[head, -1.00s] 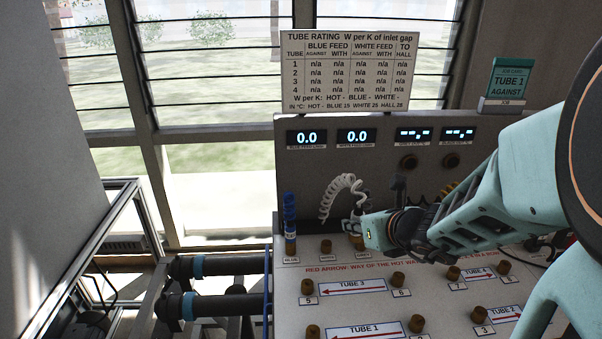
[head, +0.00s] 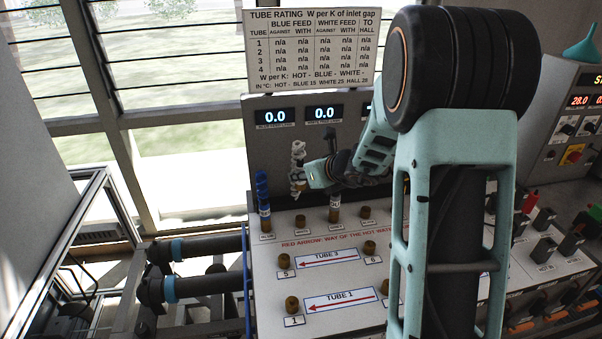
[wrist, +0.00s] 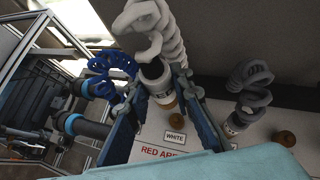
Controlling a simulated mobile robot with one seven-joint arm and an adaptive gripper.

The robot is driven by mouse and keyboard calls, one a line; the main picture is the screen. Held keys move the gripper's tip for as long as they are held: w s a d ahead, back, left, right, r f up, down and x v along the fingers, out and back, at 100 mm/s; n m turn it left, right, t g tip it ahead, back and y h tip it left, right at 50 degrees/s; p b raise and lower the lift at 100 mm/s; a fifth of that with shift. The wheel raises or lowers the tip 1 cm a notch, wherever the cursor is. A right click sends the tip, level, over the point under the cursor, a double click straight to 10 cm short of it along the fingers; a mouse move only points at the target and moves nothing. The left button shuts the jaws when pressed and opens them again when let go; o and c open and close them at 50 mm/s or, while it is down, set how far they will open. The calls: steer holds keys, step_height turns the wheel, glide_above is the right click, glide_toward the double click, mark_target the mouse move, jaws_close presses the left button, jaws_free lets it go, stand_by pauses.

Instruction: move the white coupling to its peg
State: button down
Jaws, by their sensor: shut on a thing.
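The white coupling (wrist: 157,78) is in my gripper (wrist: 158,98), whose two blue-grey fingers close on its sides. Its coiled white hose (head: 297,152) rises above it. The brass peg (head: 300,222) with the WHITE label (wrist: 175,136) stands below; in the head view there is a gap between it and the held coupling. In the wrist view, brass (wrist: 170,101) shows just under the coupling. My gripper in the head view (head: 304,178) reaches in from the right, over the panel's back row.
The blue coupling (head: 263,208) stands on the peg to the left, the grey coupling (head: 335,208) on the peg to the right. Another brass peg (head: 366,213) is bare. Brass pegs for the tubes (head: 284,262) stand nearer. The display panel (head: 255,140) rises behind.

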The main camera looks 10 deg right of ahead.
steer(key=shift+f+b, duration=2.55)
steer(key=shift+f, duration=0.95)
steer(key=shift+f, duration=0.15)
steer(key=shift+f+b, duration=0.2)
steer(key=shift+b, duration=0.35)
steer(key=shift+f+b, duration=0.35)
steer(key=shift+b, duration=0.15)
steer(key=shift+f+b, duration=1.35)
steer(key=shift+b, duration=0.15)
steer(key=c, duration=1.6)
jaws_free()
